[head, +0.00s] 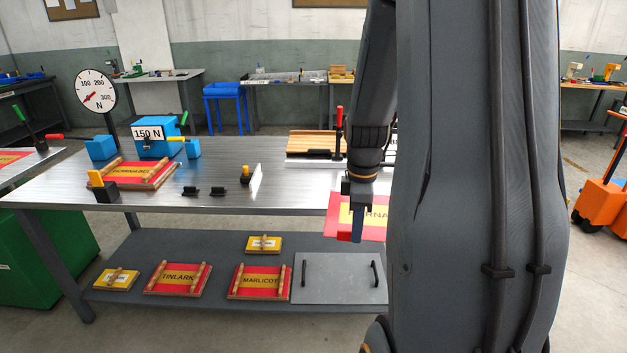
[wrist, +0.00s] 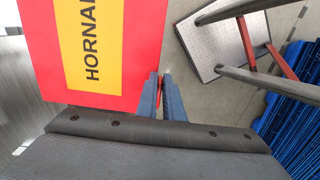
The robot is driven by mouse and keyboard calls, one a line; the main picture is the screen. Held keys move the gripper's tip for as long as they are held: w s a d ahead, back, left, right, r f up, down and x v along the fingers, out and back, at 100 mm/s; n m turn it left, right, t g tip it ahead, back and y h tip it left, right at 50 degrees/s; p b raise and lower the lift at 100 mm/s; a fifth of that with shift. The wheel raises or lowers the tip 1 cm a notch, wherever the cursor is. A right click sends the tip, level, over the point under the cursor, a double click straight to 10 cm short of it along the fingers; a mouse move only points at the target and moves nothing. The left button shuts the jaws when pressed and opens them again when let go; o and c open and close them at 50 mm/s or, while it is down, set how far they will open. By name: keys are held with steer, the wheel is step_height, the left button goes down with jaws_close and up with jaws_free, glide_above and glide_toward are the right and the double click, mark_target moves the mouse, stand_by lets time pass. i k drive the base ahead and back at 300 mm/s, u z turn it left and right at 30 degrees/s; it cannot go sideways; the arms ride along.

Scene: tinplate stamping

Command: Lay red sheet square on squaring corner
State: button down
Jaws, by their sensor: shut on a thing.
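My gripper (head: 357,226) hangs in front of the bench's front edge, shut on the red sheet (head: 341,222), which has a yellow label band. In the wrist view the red sheet (wrist: 125,60) reads "HORNA…" and its edge is at the blue fingers (wrist: 164,98). The sheet is off the bench, in the air; my arm hides its right part in the head view. A slatted wooden bed (head: 312,142) with a red-handled clamp stands on the bench behind the arm. I cannot tell for sure which fixture is the squaring corner.
The lower shelf (head: 190,250) holds several plates.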

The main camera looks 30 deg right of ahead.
mark_target(315, 182)
steer(key=i, duration=1.35)
